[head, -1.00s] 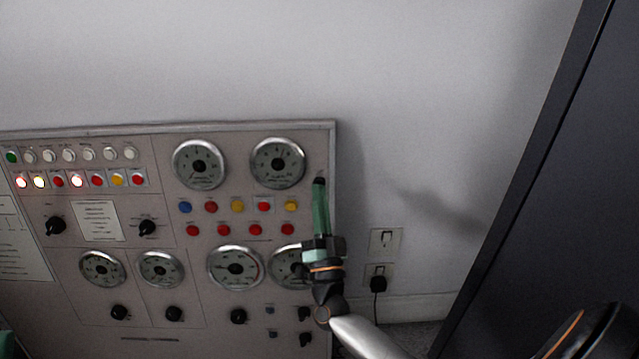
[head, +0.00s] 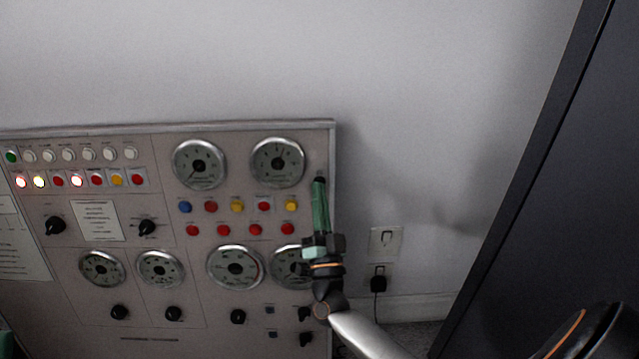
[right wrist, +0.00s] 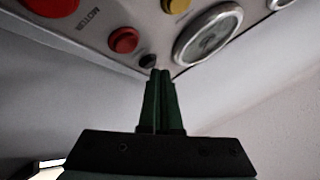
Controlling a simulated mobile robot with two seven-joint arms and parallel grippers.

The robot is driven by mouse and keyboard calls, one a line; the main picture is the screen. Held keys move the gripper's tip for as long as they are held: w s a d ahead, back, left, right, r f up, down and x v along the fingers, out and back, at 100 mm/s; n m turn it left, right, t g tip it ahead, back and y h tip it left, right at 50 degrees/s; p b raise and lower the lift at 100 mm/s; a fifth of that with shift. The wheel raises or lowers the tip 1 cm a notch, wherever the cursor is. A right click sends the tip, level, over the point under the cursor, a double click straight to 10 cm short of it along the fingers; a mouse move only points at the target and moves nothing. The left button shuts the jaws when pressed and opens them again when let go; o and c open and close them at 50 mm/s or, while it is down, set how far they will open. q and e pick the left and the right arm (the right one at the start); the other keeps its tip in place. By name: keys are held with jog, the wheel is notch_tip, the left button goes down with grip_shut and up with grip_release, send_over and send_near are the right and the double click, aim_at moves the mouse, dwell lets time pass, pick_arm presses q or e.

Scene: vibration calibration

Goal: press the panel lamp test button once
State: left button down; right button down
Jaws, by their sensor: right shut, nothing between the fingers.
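The grey control panel (head: 110,240) carries rows of coloured buttons, gauges and knobs. My right gripper (head: 319,182) is in front of its upper right edge, beside the top right gauge. Its green fingers are shut and empty, pointing up in the head view. In the right wrist view the fingertips (right wrist: 160,74) are close to a small dark round button (right wrist: 148,61) on the panel; I cannot tell whether they touch it. No lamp test label is readable. A green sliver (head: 5,345) in the lower left corner may be my left gripper; its jaws do not show.
Two gauges (head: 277,163) and red, yellow and blue buttons (head: 237,206) lie left of my right gripper. A wall socket with a black plug (head: 378,283) is right of the panel. A dark cabinet (head: 560,200) stands at the right. The wall above is clear.

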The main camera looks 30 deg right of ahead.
jog(key=shift+w+d, duration=0.2)
jog(key=shift+w, duration=0.15)
dwell(0.7)
jog(key=shift+s, duration=0.1)
jog(key=shift+s+a+r+p, duration=0.1)
jog(key=shift+s+a+p, duration=0.35)
jog(key=shift+s, duration=0.15)
jog(key=s+p, duration=0.1)
jog(key=s+a+p, duration=0.1)
jog(key=s+a+r+p, duration=0.1)
jog(key=s, duration=0.1)
jog(key=shift+s+a, duration=0.1)
jog(key=shift+a, duration=0.15)
dwell(0.4)
dwell(0.7)
